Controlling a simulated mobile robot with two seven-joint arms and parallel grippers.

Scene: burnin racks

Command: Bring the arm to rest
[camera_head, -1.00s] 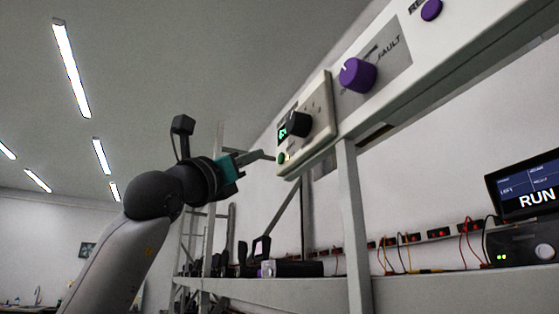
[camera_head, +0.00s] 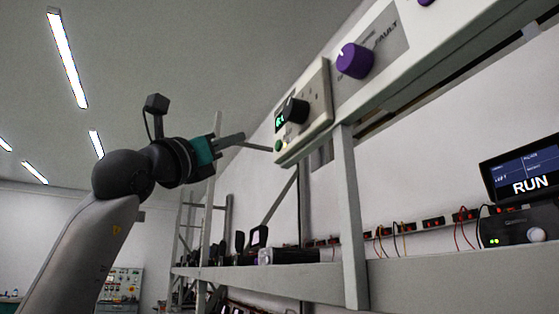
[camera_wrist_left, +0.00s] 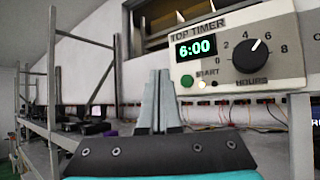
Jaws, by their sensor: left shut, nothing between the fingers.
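My left gripper (camera_head: 232,139) is shut and empty in the head view, raised on my arm from the left. Its tip is apart from the timer box (camera_head: 306,112), a little to the left of it. In the left wrist view the shut fingers (camera_wrist_left: 159,100) point up at the middle, left of the timer box (camera_wrist_left: 245,52). The timer display (camera_wrist_left: 195,48) reads 6:00. A green start button (camera_wrist_left: 187,81) and a black hours knob (camera_wrist_left: 250,56) are on its face. My right gripper is not in view.
A purple knob (camera_head: 355,60) by a FAULT label is on the overhead beam. Below, a shelf (camera_head: 420,286) carries dark devices and wires. A screen (camera_head: 522,172) reads RUN. A rack post (camera_head: 349,215) stands under the beam. Free air lies left of the timer box.

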